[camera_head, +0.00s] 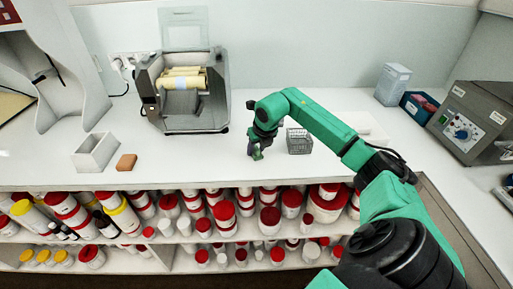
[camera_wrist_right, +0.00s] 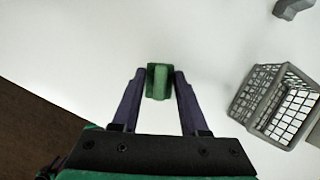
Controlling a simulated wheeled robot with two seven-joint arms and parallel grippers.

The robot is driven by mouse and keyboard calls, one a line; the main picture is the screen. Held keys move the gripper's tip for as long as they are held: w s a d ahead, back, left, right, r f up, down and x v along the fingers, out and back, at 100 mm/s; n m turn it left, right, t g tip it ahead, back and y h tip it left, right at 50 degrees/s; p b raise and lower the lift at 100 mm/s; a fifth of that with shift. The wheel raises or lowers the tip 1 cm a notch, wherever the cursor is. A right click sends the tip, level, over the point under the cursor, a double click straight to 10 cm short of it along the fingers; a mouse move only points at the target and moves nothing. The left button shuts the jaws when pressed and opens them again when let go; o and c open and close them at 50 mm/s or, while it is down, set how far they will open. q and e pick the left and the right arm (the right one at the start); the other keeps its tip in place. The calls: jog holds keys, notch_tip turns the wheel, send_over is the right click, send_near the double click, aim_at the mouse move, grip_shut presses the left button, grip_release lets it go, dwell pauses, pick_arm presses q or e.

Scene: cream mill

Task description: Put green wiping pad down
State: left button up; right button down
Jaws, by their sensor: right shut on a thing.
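The green wiping pad (camera_wrist_right: 157,82) is between the fingertips of my right gripper (camera_wrist_right: 158,88) in the right wrist view. In the head view, my right gripper (camera_head: 255,149) points down over the white counter (camera_head: 220,165), near its front edge. The pad shows there as a small green piece (camera_head: 257,155) at the fingertips. I cannot tell whether the pad touches the counter. My left gripper is not in view.
A grey wire basket (camera_head: 299,142) stands close to the right of the gripper. The roller mill (camera_head: 183,95) is behind left. A white open box (camera_head: 95,152) and an orange-brown block (camera_head: 126,162) are at left. Shelves of jars are below the edge.

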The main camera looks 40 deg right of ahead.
jog(key=shift+f, duration=0.1)
jog(key=shift+c, duration=2.1)
grip_release()
jog(key=b+v, duration=0.1)
jog(key=v, duration=1.1)
jog(key=shift+b, duration=0.35)
